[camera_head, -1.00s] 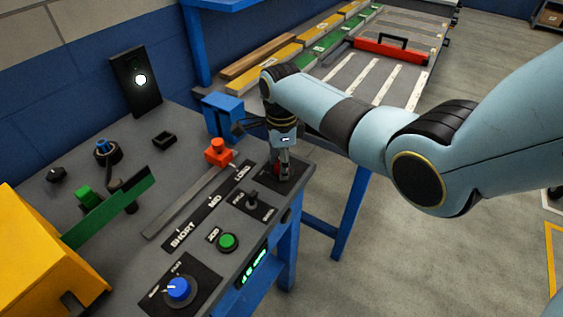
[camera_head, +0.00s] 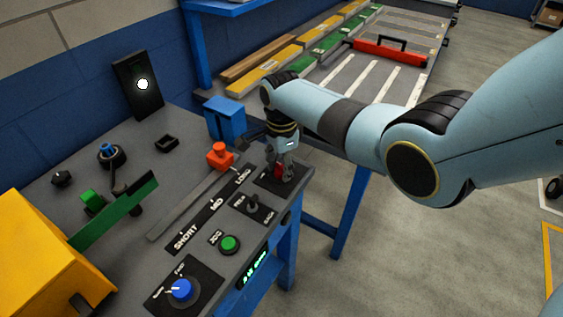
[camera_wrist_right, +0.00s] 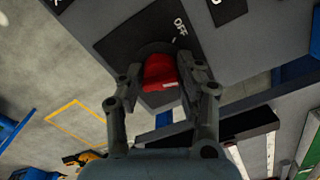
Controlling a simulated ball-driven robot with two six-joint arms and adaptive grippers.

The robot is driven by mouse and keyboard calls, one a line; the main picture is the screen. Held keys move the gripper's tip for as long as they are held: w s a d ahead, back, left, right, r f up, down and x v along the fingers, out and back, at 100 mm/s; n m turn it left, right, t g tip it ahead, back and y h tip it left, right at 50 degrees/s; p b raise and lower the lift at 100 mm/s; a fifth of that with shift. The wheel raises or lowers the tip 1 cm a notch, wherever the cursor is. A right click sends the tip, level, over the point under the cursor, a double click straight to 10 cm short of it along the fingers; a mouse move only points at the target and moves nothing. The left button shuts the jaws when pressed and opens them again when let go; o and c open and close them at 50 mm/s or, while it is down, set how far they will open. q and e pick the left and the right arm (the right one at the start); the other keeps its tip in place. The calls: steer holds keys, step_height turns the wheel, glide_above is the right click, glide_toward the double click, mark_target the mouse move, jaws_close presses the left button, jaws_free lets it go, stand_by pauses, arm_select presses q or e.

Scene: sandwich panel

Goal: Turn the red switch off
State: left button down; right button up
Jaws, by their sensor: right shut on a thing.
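The red switch (camera_wrist_right: 160,72) sits on a dark plate marked OFF (camera_wrist_right: 140,45) in the right wrist view. My right gripper (camera_wrist_right: 160,85) has its two fingers on either side of the red switch and is shut on it. In the head view the right gripper (camera_head: 281,172) points down at the far right corner of the grey panel, and a bit of the red switch (camera_head: 278,171) shows between the fingers. The fingers hide most of the switch there. My left gripper is not in view.
The grey panel (camera_head: 150,215) also holds an orange slider knob (camera_head: 217,154), a black toggle (camera_head: 253,203), a green button (camera_head: 229,243) and a blue dial (camera_head: 180,289). A yellow housing (camera_head: 40,255) stands at the left. Floor is clear at the right.

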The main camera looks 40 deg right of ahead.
mark_target(281, 165)
steer(key=n+p, duration=0.1)
steer(key=n, duration=0.3)
steer(key=shift+r+n+p, duration=0.1)
steer(key=shift+n+p, duration=0.2)
steer(key=n+p, duration=0.1)
steer(key=n, duration=0.4)
steer(key=shift+n, duration=0.4)
steer(key=o, duration=1.1)
steer(key=shift+o, duration=0.2)
step_height(281, 165, up, 12)
